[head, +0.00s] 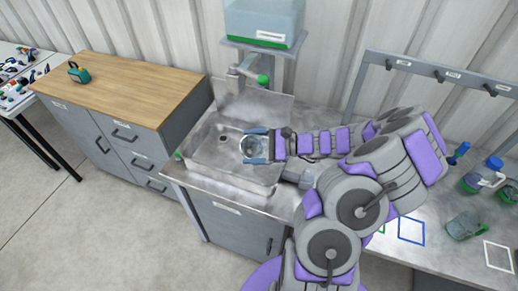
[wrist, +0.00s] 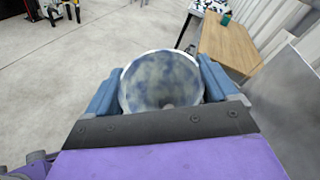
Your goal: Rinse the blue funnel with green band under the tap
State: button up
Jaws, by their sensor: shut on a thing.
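My gripper (head: 258,146) is shut on the funnel (head: 256,149) and holds it over the right part of the metal sink (head: 222,164). In the wrist view the funnel (wrist: 162,82) sits between the two blue fingers, its wide mouth facing the camera. Its inside looks mottled blue and white with a small dark hole low down. Its outside and any green band are hidden. The tap (head: 250,72), with a green knob at its right, stands behind the sink. The funnel is in front of the tap. I see no clear water stream.
A wooden-topped cabinet (head: 125,86) stands left of the sink, with a small green item (head: 79,73) on it. A translucent tank (head: 264,22) is above the tap. Blue and green vessels (head: 478,176) stand on the right counter below a hook rail (head: 440,75). The floor at left is clear.

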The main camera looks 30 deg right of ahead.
jog(key=shift+w+a+f, duration=0.1)
jog(key=shift+w+a, duration=0.05)
jog(key=shift+w, duration=0.25)
jog(key=shift+w+a+f, duration=0.1)
jog(key=shift+w, duration=0.3)
jog(key=shift+w+b, duration=0.3)
jog(key=shift+w, duration=0.1)
jog(key=w+d+f, duration=0.2)
jog(key=w, duration=0.7)
jog(key=shift+w+b, duration=0.3)
jog(key=shift+b, duration=0.1)
jog(key=shift+a, duration=0.1)
jog(key=shift+d+p, duration=0.3)
jog(key=shift+d, duration=0.4)
